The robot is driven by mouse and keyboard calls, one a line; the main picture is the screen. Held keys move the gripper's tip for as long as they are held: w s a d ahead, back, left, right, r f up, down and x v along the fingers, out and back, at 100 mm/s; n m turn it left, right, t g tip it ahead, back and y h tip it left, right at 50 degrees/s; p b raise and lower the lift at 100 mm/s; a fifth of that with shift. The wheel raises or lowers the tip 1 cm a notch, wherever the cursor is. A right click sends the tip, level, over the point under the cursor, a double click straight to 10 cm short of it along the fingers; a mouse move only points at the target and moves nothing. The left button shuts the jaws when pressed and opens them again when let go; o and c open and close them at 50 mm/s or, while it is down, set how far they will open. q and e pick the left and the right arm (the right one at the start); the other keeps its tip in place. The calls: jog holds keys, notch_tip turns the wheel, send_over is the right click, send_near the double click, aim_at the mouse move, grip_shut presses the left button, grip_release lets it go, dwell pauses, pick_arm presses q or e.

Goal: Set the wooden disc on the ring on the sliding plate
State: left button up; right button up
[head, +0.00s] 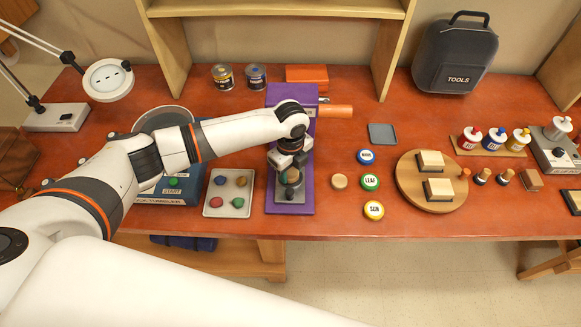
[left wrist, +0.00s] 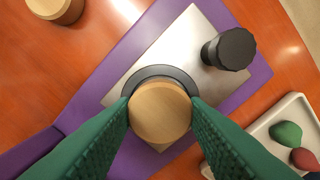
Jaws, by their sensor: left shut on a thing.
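My left gripper (head: 291,180) is over the grey sliding plate (head: 296,194) on the purple base (head: 305,203). In the left wrist view its green fingers are shut on a round, light wooden disc (left wrist: 160,112). The dark ring (left wrist: 158,71) on the metal sliding plate (left wrist: 176,42) shows around the disc's far side; the fingers and disc hide the rest. The disc looks slightly off the ring's centre, and I cannot tell whether they touch. A black knob (left wrist: 230,48) stands on the plate. My right gripper is not in view.
Another wooden disc (head: 339,181) lies right of the purple base. A white tray (head: 215,209) with several coloured pieces is close on its left. Labelled round lids (head: 370,182) and a round wooden board (head: 409,181) with blocks are farther right.

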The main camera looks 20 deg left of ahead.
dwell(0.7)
pick_arm(q)
jog(key=o, duration=1.4)
jog(key=shift+p, duration=0.3)
jog(key=shift+r+p, duration=1.15)
jog(key=shift+r, duration=0.05)
jog(key=shift+r+p, duration=0.9)
jog(key=shift+r, duration=1.4)
